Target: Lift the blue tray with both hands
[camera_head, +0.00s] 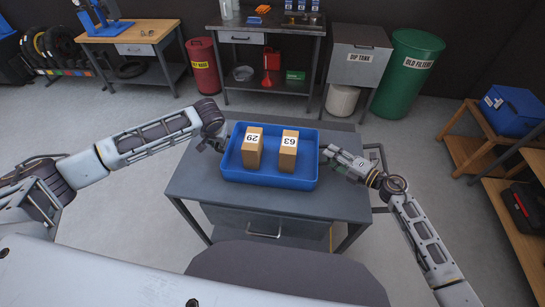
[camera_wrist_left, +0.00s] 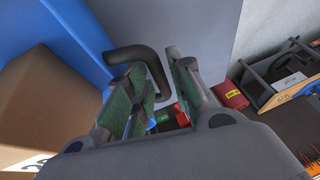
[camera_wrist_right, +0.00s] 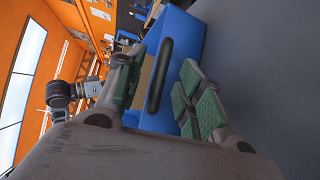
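The blue tray (camera_head: 268,181) lies flat on a grey table (camera_head: 195,184) and holds two cardboard boxes, one marked 29 (camera_head: 253,148) and one marked 63 (camera_head: 288,152). My left gripper (camera_head: 217,143) is at the tray's left end. In the left wrist view its fingers (camera_wrist_left: 160,82) are apart, with a dark bent handle (camera_wrist_left: 140,58) between or just beyond them. My right gripper (camera_head: 334,160) is at the right end. In the right wrist view its fingers (camera_wrist_right: 162,92) are apart, with a black handle (camera_wrist_right: 158,75) on the blue end wall between them. Contact cannot be told.
A workbench (camera_head: 262,27) stands behind, with a red bin (camera_head: 204,66) to its left and a dip tank (camera_head: 358,55) and green bin (camera_head: 409,72) to its right. A wooden shelf (camera_head: 489,139) stands at the right. A dark seat-like shape (camera_head: 285,273) is in front of the table.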

